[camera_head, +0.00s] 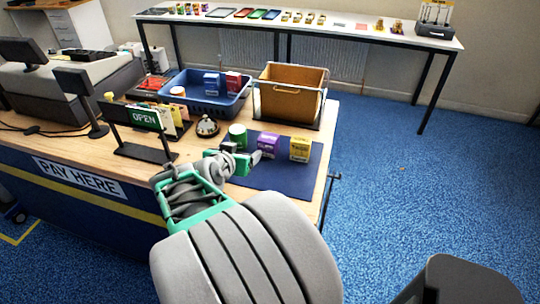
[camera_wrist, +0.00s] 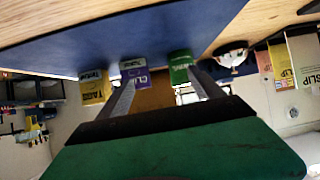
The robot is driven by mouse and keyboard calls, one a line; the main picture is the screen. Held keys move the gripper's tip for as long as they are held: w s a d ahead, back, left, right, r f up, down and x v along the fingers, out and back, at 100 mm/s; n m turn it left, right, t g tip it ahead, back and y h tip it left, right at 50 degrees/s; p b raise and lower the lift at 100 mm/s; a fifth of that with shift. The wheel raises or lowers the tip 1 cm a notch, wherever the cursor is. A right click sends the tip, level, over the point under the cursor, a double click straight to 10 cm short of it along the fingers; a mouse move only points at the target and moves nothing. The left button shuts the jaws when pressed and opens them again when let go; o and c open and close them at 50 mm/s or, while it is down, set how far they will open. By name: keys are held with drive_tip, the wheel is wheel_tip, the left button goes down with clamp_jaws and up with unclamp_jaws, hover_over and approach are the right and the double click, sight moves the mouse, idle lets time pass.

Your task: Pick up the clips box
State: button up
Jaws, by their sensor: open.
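The clips box is a small purple box (camera_head: 268,144) standing on a dark blue mat (camera_head: 262,178) on the counter. It also shows in the wrist view as a purple box lettered CLIP (camera_wrist: 136,72), inverted, beyond the left finger's tip. My gripper (camera_head: 246,154) is low over the mat, just left of and in front of the purple box. In the wrist view my gripper (camera_wrist: 161,80) has its fingers apart with nothing held between them. I cannot tell whether a finger touches the box.
A green container (camera_head: 238,134) stands left of the clips box, near my gripper, and a yellow box (camera_head: 300,149) stands right of it. Behind are a bell (camera_head: 207,126), a blue basket (camera_head: 203,101) and a tan crate (camera_head: 291,91). An OPEN sign (camera_head: 144,118) stands left.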

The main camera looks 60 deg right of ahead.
sight(265, 143)
drive_tip(key=shift+m+g+h, duration=0.6)
drive_tip(key=shift+m+h, duration=0.2)
drive_tip(key=shift+h, duration=0.1)
drive_tip(key=s+d, duration=0.4)
drive_tip(key=shift+s+d+r, duration=0.1)
drive_tip(key=shift+d, duration=0.05)
drive_tip(key=p+x, duration=0.1)
drive_tip(key=x, duration=0.6)
drive_tip(key=c, duration=1.5)
